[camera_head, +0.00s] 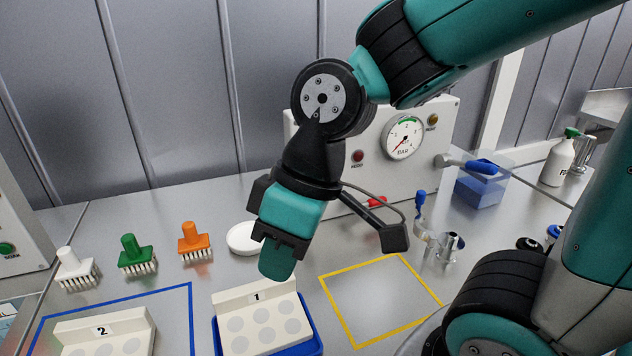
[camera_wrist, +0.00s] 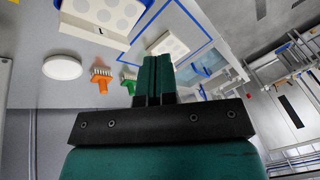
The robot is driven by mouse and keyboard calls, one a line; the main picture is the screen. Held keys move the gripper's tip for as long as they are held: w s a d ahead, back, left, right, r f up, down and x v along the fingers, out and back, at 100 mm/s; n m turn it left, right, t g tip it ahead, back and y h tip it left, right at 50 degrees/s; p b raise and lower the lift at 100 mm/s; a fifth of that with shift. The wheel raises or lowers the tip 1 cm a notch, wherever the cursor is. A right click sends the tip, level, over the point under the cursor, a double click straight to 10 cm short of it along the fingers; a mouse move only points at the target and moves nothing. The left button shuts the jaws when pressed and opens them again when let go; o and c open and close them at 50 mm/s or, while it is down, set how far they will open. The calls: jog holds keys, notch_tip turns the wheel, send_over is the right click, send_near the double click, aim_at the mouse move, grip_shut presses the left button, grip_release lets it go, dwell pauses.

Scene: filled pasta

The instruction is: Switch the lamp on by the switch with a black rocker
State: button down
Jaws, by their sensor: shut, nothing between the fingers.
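I cannot make out a switch with a black rocker in either view. A pale panel (camera_head: 375,140) with a round gauge (camera_head: 404,138) stands at the back; my arm hides part of it. It carries a red round light or button (camera_head: 358,156) and an amber one (camera_head: 432,121); I cannot tell which, if either, is the lamp. My gripper (camera_head: 277,262) is shut and empty, pointing down above the tray marked 1, in front of the panel. Its closed fingers also show in the wrist view (camera_wrist: 153,80).
The tray marked 1 (camera_head: 255,297) is below my gripper; the tray marked 2 (camera_head: 104,330) is at left. White (camera_head: 75,268), green (camera_head: 136,256) and orange (camera_head: 194,240) brushes stand behind. A yellow-outlined area (camera_head: 378,300) is empty. A second panel (camera_head: 20,225) is at far left.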

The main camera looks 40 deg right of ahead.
jog(key=w+d+n+t+p, duration=0.2)
jog(key=w+d+p, duration=0.1)
jog(key=w+d, duration=0.4)
jog(key=w+d+f+n+t+h+p, duration=0.1)
jog(key=w+d, duration=0.3)
jog(key=d, duration=0.5)
jog(key=w+d+f+n+t+p, duration=0.2)
jog(key=w+d, duration=0.3)
jog(key=d, duration=0.4)
jog(key=shift+n+t+h+p, duration=0.4)
jog(key=shift+p, duration=0.5)
jog(key=shift+f, duration=0.1)
jog(key=w+a+f+p, duration=0.1)
jog(key=w+f+p, duration=0.4)
jog(key=w+f, duration=0.3)
jog(key=shift+w+f, duration=0.25)
jog(key=shift+w, duration=0.35)
